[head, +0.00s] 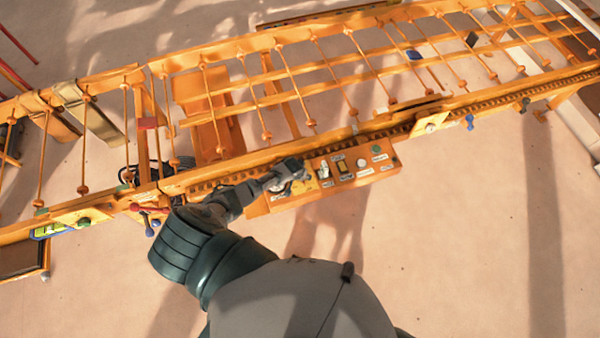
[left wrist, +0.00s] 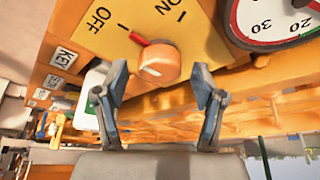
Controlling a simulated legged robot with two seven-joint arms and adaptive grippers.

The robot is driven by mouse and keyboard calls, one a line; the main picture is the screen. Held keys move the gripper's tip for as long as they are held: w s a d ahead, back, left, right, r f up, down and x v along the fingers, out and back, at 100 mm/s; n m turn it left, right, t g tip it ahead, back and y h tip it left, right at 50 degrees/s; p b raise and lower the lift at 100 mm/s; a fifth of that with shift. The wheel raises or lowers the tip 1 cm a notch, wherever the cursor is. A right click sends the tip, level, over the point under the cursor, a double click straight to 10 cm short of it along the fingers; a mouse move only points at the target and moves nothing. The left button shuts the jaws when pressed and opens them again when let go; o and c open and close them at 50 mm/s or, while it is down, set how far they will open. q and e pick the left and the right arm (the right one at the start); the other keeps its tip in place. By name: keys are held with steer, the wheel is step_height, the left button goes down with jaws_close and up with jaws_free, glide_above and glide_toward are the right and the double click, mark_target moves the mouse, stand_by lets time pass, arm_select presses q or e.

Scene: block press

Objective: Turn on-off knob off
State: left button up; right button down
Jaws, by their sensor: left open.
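The on-off knob (left wrist: 158,62) is a round orange knob on a yellow plate (left wrist: 195,45) marked OFF and ON. Its red pointer (left wrist: 138,38) points up and left in the left wrist view, toward the OFF side. My left gripper (left wrist: 160,82) is open, its two fingers apart on either side of the knob's lower part in that view. I cannot tell whether they touch it. In the head view my left gripper (head: 290,172) is at the left end of the orange control box (head: 335,208) and hides the knob. My right gripper is not in view.
A round dial gauge (left wrist: 280,15) sits close to the right of the knob. A KEY label (left wrist: 65,57) and a white and green part (left wrist: 92,95) are at left. A long orange roller frame (head: 330,75) runs behind the box. The floor in front (head: 460,240) is clear.

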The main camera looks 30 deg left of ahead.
arm_select(q)
steer(key=v, duration=1.1)
steer(key=shift+r, duration=0.3)
